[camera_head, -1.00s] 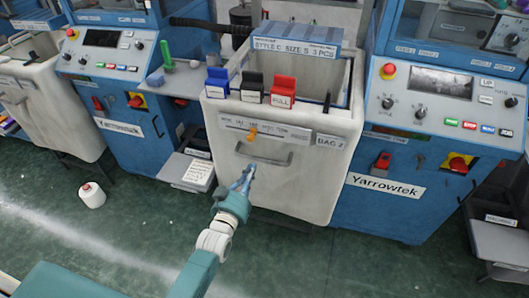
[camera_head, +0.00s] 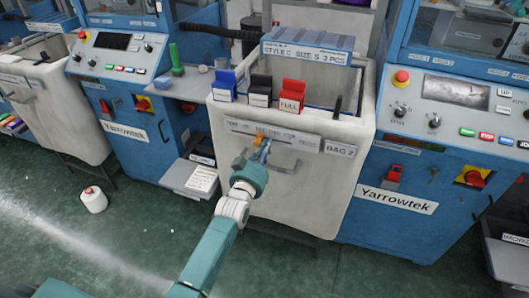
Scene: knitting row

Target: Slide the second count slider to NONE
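A count slider with a small orange knob (camera_head: 259,138) sits on a pale label strip (camera_head: 304,142) on the front of the cream bin (camera_head: 318,192) marked BAG 2. The printing on the strip is too small to read. The knob is left of the strip's middle. My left gripper (camera_head: 262,150) is right at the knob, its fingertips just below and overlapping it in the camera_head view. I cannot tell whether they touch it or how far the fingers are apart. My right gripper is not in view.
Blue, black and red clips (camera_head: 291,96) sit on the bin's front rim. A bin handle (camera_head: 288,166) sticks out below the strip. A blue machine (camera_head: 400,225) stands at right, another at left. A white yarn cone (camera_head: 93,199) lies on the floor.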

